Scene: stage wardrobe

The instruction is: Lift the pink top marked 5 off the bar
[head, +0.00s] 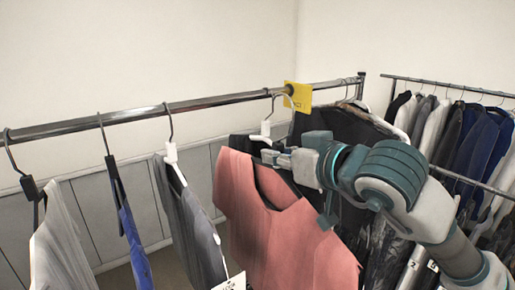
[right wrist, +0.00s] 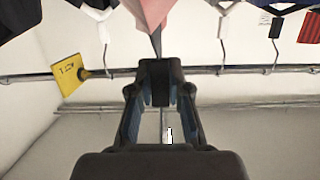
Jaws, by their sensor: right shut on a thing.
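The pink top (head: 280,235) hangs at the middle of the head view, in front of a dark garment; a corner of it (right wrist: 150,12) shows at the top of the right wrist view. My right gripper (head: 278,160) is at the top's neckline. In the right wrist view my right gripper (right wrist: 160,80) is shut on the thin neck of the top's hanger (right wrist: 157,42). No number 5 is readable. My left gripper is not in view.
Grey (head: 190,225), blue (head: 132,235) and pale (head: 60,250) garments hang at left. A second rack (head: 445,83) stands at right.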

